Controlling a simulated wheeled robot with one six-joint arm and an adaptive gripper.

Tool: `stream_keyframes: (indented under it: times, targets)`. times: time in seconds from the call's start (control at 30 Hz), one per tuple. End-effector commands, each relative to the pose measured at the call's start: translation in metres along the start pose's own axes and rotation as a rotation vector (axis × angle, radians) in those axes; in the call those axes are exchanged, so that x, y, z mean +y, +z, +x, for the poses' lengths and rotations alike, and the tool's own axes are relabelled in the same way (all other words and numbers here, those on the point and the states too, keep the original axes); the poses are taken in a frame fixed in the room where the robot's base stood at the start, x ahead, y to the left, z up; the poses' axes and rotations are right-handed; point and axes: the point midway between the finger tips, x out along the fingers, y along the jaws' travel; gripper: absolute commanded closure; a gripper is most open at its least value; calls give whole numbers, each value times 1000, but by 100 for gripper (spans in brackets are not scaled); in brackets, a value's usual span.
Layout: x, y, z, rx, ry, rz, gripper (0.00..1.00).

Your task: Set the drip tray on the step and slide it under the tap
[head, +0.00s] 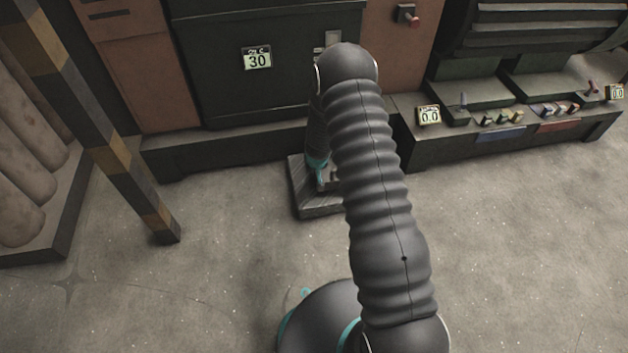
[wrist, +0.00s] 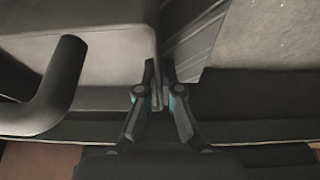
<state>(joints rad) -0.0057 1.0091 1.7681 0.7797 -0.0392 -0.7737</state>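The drip tray (wrist: 85,45) is a pale grey, shallow piece with a rounded corner, filling the upper left of the wrist view. My gripper (wrist: 159,80) is at the tray's near right edge, its fingers close together on either side of the thin rim. The dark bent pipe of the tap (wrist: 58,88) shows at the left, overlapping the tray in this view. The ribbed step (wrist: 192,35) shows beside the tray. In the head view, the step (head: 306,203) lies on the floor before the machine; my gripper (head: 321,172) is over it. My arm hides most of the tray there.
A dark machine (head: 225,75) with a "30" display stands behind the step. A low control bench (head: 480,140) with levers is at the right. A striped post (head: 115,160) and large cylinders (head: 20,170) stand at the left. The floor in front is mostly clear.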

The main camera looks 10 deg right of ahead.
Motion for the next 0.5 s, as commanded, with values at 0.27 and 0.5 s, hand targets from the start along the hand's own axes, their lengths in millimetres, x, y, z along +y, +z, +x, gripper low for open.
stream_keyframes:
  times: [0.27,0.5]
  targets:
    - [-3,11,29,2,-1,-4,100]
    - [-3,12,32,2,-1,-3,100]
